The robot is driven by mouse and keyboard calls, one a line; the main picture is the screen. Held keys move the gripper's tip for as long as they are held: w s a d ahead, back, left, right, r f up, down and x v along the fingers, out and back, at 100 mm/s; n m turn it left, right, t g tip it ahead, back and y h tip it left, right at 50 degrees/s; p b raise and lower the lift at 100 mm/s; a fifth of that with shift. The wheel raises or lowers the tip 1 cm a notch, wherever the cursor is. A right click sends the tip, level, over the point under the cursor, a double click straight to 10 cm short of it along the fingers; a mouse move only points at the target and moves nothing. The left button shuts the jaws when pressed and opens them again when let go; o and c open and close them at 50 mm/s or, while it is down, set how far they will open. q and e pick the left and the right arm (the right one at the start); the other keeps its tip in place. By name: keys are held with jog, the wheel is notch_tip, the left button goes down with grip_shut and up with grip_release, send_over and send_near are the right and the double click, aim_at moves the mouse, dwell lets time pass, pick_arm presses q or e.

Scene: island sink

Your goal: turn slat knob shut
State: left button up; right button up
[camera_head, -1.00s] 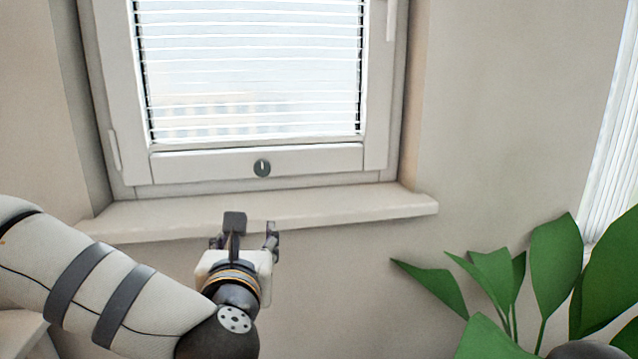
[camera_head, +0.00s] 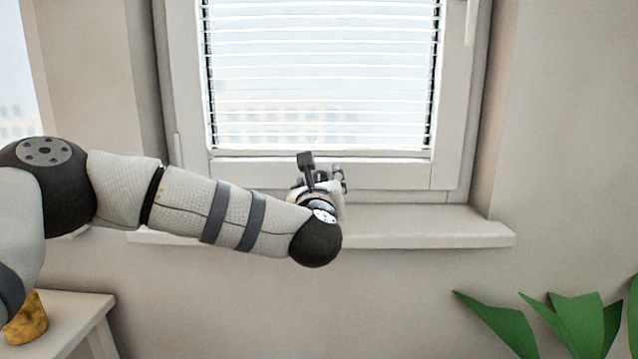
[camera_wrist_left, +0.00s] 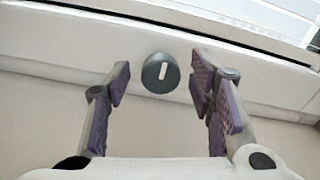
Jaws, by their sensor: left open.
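The slat knob (camera_wrist_left: 160,73) is a dark round knob with a white line mark, on the white lower rail of the window frame. In the left wrist view it shows between and beyond the fingertips of my left gripper (camera_wrist_left: 160,80), which is open and empty. The line on the knob stands nearly upright in that view. No finger visibly touches the knob. In the head view my left gripper (camera_head: 322,172) is in front of the lower rail and hides the knob. The white slats (camera_head: 320,75) lie behind the window glass, with bright gaps between them. My right gripper is not in view.
The window sill (camera_head: 430,228) juts out below my left gripper. A green plant (camera_head: 560,325) stands at the lower right. A white table (camera_head: 70,315) with a yellow-brown object (camera_head: 27,318) is at the lower left. The wall on the right is bare.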

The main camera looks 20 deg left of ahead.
pick_arm(q)
jog(key=c, duration=1.2)
jog(key=shift+o, duration=0.2)
